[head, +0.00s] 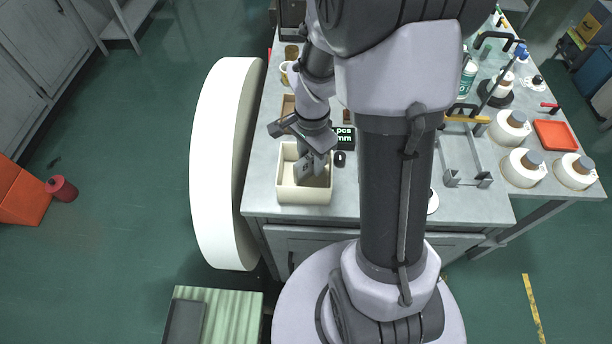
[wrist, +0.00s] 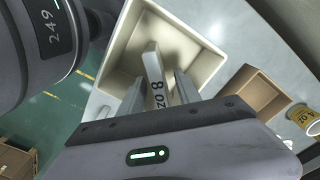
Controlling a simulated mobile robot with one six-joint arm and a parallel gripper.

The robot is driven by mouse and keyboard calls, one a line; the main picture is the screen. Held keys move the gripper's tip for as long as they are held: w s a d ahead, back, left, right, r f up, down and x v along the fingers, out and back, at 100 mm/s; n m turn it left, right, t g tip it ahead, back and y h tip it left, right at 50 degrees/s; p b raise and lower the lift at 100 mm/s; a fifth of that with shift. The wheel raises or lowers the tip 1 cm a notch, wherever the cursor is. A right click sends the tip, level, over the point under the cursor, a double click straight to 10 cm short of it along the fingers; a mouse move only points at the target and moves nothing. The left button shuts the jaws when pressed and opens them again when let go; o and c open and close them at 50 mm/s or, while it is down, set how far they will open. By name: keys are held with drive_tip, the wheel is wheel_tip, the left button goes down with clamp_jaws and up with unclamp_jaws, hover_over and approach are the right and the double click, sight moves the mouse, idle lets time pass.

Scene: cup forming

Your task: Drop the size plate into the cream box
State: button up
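The cream box (head: 304,197) is an open-topped box at the front left of the bench in the head view. It also fills the upper middle of the wrist view (wrist: 207,58). The size plate (wrist: 155,80) is pale and narrow with "8 oz" in dark print. It sits between the two fingers of my gripper (wrist: 158,88), over the box opening, and points into it. In the head view my gripper (head: 312,170) is above the box, fingers down. The finger contact and the height above the box floor are hard to judge.
A brown open box (wrist: 254,95) and a yellow-labelled cup (wrist: 303,117) are beside the cream box. In the head view a black display (head: 344,138) stands right behind it. Several white containers (head: 522,165) and a red tray (head: 556,134) occupy the right side.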

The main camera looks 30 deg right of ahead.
wheel_tip(320, 180, up, 17)
drive_tip(key=p, duration=0.5)
drive_tip(key=shift+r, duration=0.2)
drive_tip(key=s+a+f+n+t+y+b, duration=0.1)
drive_tip(key=s+a+f+n+t+b, duration=0.2)
drive_tip(key=s+a+n+b, duration=0.2)
drive_tip(key=s+a+f+n+t+y+b, duration=0.1)
drive_tip(key=s+a+f+n+t+b, duration=0.1)
drive_tip(key=s+a+n+b, duration=0.4)
drive_tip(key=a+f+b, duration=0.1)
drive_tip(key=a+b, duration=0.2)
drive_tip(key=b, duration=0.1)
drive_tip(key=shift+s+a+n+t, duration=0.15)
drive_tip(key=shift+a+n+t, duration=0.15)
drive_tip(key=shift+t, duration=0.1)
